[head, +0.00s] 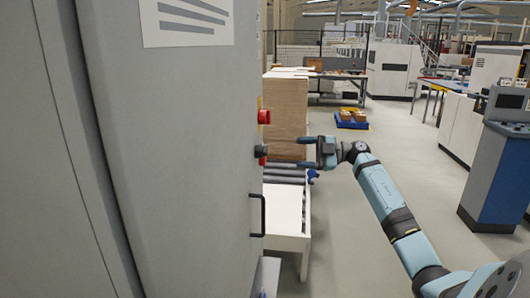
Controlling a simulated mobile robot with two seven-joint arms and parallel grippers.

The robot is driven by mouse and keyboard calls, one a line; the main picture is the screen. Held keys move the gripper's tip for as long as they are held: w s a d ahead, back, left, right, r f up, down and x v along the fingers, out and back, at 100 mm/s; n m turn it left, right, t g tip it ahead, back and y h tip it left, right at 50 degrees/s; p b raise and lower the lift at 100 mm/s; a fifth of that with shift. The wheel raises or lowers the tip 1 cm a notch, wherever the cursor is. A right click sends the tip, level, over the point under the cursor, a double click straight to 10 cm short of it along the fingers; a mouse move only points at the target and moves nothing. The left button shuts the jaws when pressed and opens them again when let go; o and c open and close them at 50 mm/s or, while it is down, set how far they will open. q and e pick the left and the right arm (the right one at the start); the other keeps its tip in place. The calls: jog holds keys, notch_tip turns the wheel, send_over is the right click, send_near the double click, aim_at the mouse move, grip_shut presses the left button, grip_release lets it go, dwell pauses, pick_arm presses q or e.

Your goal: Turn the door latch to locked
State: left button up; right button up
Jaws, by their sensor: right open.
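The grey cabinet door (170,130) fills the left of the head view, seen at a steep angle. A dark knob-like part (260,150) with red beside it sticks out from its right side; it looks like the latch, but its turned position cannot be made out. My right gripper (290,151) is just right of this part, with its fingers apart and pointing left at it. Whether a fingertip touches the latch cannot be told from this angle. My left gripper is not in view.
A red knob (264,117) sits above the latch and a black bar handle (258,215) below it. Behind my right gripper stand a stack of brown boards (286,108) and a roller conveyor (288,215). A blue control console (497,165) stands at right. Open floor lies between.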

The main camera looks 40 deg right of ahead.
aim_at(266, 150)
jog(key=p+x, duration=0.2)
jog(key=x, duration=0.9)
jog(key=shift+w+a+f, duration=0.1)
jog(key=shift+w+a, duration=0.05)
jog(key=c, duration=0.9)
